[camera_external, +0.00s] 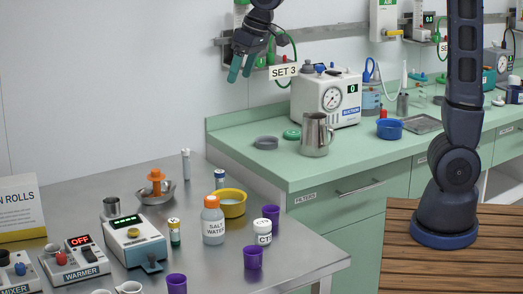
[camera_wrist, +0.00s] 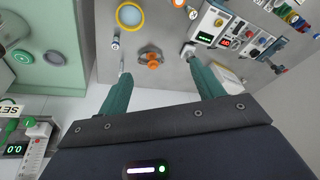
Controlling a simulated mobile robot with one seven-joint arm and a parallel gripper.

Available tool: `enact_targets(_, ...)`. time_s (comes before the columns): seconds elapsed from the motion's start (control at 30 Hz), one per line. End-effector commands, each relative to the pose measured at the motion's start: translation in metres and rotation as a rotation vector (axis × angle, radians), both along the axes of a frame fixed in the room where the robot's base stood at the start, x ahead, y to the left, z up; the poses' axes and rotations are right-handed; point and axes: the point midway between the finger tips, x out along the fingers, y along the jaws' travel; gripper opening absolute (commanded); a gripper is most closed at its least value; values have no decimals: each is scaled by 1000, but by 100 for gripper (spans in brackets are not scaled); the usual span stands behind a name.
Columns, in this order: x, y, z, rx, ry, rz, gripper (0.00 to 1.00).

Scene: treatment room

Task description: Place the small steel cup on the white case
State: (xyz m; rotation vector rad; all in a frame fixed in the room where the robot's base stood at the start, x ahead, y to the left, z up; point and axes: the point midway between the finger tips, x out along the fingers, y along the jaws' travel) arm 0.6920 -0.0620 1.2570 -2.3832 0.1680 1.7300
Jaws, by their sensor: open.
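A small steel cup (camera_external: 111,207) stands upright on the steel table, just behind the scale with a green display. In the wrist view a small round light thing (camera_wrist: 188,48) beside that scale looks like the cup, close to one fingertip. A white case (camera_external: 325,97) with a gauge and display stands on the green counter. My gripper (camera_external: 241,72) is high in the air above the far side of the table, left of the case and well away from the cup. Its two green fingers (camera_wrist: 160,72) are spread with nothing between them.
A steel pitcher (camera_external: 316,134) and a grey dish stand on the counter before the case. The table holds the scale (camera_external: 135,242), a steel bowl with an orange top (camera_external: 157,187), a yellow bowl (camera_external: 230,204), a salt water bottle (camera_external: 213,222) and purple cups.

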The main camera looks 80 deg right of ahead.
Motion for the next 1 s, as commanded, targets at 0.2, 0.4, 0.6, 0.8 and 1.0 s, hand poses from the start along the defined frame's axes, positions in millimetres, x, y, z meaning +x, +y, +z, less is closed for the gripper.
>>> enact_targets(0.2,-77,-8,15,-7,-23,46,67)
enact_targets(0.4,-144,-13,15,-23,-41,90,67)
enact_targets(0.6,-209,-15,6,-45,-60,131,67)
enact_targets(0.8,-268,-17,-12,-72,-75,170,67)
enact_targets(1.0,-303,-17,-28,-92,-83,194,67)
